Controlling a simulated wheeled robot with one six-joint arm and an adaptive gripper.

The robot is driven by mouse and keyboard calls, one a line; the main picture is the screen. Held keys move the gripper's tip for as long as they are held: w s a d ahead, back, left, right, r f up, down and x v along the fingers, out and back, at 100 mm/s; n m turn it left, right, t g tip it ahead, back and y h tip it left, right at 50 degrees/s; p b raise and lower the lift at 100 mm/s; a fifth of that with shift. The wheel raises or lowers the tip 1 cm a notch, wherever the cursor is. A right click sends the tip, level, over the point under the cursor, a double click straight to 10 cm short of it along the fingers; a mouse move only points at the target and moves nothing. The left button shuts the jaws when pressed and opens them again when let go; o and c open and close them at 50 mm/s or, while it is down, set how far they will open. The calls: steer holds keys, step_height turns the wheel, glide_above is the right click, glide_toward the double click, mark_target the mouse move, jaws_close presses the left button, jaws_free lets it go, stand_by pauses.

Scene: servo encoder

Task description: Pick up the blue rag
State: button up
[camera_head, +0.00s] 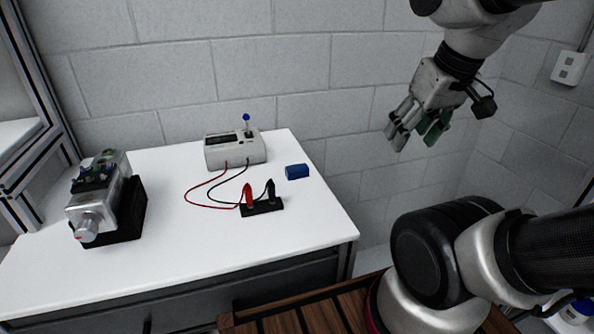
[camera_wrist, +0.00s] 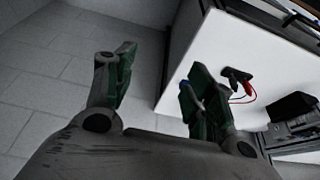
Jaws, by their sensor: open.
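The blue rag (camera_head: 297,171) is a small folded blue block lying on the white table (camera_head: 290,235), near its right edge. In the wrist view, a bit of blue (camera_wrist: 192,92) shows beside my right-hand finger, mostly hidden by it; it may be the rag. My gripper (camera_head: 415,140) hangs in the air to the right of the table, above and well apart from the rag. Its green-padded fingers are spread with nothing between them, as the wrist view also shows (camera_wrist: 155,85).
A grey meter box (camera_head: 235,151) with a blue-topped knob stands behind the rag. Red and black leads run to probes in a black holder (camera_head: 262,207) in front. A silver servo motor (camera_head: 98,200) sits at the left. A wooden slatted surface (camera_head: 300,318) is at the bottom.

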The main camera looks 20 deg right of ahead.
steer(key=shift+o, duration=0.4)
steer(key=m+g+y, duration=0.4)
steer(key=m+g, duration=0.1)
steer(key=m, duration=0.7)
glide_toward(297, 168)
steer(key=s+f, duration=0.1)
steer(key=s+d+f, duration=0.1)
steer(key=shift+s+d+f, duration=0.25)
steer(key=shift+s+d, duration=0.05)
steer(key=a+f+m, duration=0.1)
steer(key=f+m, duration=0.1)
steer(key=w+a+f+m, duration=0.1)
steer(key=a+m, duration=0.1)
steer(key=w+a+f+m, duration=0.1)
steer(key=f+m, duration=0.1)
steer(key=shift+a+f+t, duration=0.25)
steer(key=shift+f+t, duration=0.15)
steer(key=c, duration=1)
